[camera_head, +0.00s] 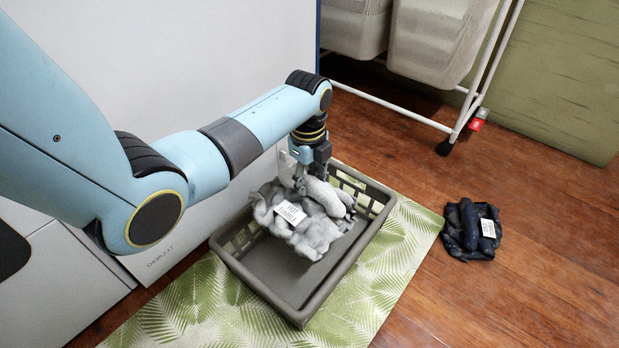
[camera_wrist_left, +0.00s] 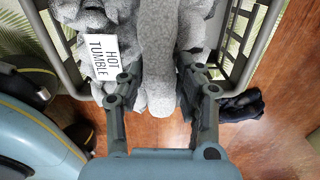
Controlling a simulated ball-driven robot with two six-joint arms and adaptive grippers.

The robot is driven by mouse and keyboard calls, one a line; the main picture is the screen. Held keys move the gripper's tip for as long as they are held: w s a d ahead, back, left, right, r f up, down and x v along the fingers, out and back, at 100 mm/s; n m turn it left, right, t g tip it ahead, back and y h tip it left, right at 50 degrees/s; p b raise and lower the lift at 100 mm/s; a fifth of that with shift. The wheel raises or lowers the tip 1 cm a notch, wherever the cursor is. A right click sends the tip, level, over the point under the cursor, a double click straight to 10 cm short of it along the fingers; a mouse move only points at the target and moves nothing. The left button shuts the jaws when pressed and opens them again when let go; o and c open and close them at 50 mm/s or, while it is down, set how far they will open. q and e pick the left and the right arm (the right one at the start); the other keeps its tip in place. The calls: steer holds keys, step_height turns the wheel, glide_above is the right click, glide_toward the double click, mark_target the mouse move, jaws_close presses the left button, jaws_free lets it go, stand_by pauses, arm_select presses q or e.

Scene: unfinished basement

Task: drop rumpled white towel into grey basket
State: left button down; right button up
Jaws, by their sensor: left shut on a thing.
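The rumpled white towel (camera_head: 318,232) looks pale grey and carries a white tag reading "HOT TUMBLE". My left gripper (camera_head: 311,168) points down over the basket and is shut on the towel. In the left wrist view a thick fold of the towel (camera_wrist_left: 158,45) lies between the two fingers of the gripper (camera_wrist_left: 160,85). The grey basket (camera_head: 300,318) has slotted sides and is beneath the towel. Its front floor is bare. I cannot tell whether the towel touches the basket's bottom. My right gripper is not in view.
The basket stands on a green leaf-patterned mat (camera_head: 392,290), beside a white appliance (camera_head: 190,75). A dark rumpled cloth (camera_head: 470,230) with a tag lies on the wood floor to the right. A wheeled white frame (camera_head: 400,109) with pale hampers (camera_head: 440,40) stands behind.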

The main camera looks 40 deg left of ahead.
arm_select(q)
steer(key=c, duration=0.8)
jaws_free()
steer(key=shift+r, duration=0.1)
step_height(320, 180, up, 12)
steer(key=shift+s+f, duration=0.1)
